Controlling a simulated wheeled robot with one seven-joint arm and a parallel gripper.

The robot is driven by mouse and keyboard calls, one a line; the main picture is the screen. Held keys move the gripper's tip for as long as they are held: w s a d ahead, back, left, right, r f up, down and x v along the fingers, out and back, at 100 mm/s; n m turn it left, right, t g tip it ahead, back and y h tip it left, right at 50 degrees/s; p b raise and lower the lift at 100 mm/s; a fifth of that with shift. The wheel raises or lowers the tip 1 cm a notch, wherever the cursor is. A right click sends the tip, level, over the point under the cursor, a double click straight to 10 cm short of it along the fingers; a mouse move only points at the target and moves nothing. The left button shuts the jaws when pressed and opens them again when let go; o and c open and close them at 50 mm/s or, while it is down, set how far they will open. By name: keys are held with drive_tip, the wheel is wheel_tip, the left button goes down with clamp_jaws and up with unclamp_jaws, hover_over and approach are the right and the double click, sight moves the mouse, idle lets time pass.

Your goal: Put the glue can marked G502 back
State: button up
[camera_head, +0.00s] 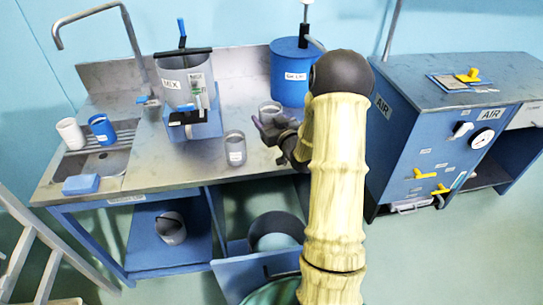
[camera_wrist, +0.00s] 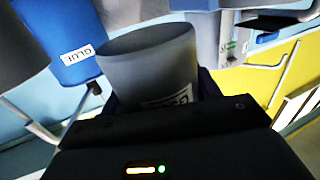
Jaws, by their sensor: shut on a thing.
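My gripper (camera_head: 268,124) is over the counter, right of its middle, shut on a grey can (camera_head: 270,110). In the wrist view the held can (camera_wrist: 150,62) fills the middle, its open rim tilted in the picture. Its white label is partly hidden by the gripper (camera_wrist: 160,105), so I cannot read the full mark. I cannot tell whether the can touches the counter. A second grey can (camera_head: 235,152) with a white label stands on the counter, left of my gripper; its label is too small to read.
A blue drum (camera_head: 289,88), marked GLUE in the wrist view (camera_wrist: 62,38), stands behind my gripper. A MIX vessel (camera_head: 174,90) stands left. White (camera_head: 70,133) and blue (camera_head: 102,130) cups are by the sink. A blue AIR cabinet (camera_head: 410,135) is right. An open bin (camera_head: 275,235) is below.

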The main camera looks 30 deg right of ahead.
drive_tip(key=shift+w+f, duration=0.1)
wheel_tip(320, 180, down, 5)
drive_tip(key=shift+a+r, duration=0.1)
drive_tip(key=shift+f, duration=0.45)
drive_tip(key=shift+d, duration=0.2)
drive_tip(key=shift+s, duration=0.2)
drive_tip(key=shift+a+f, duration=0.1)
drive_tip(key=shift+f, duration=1.95)
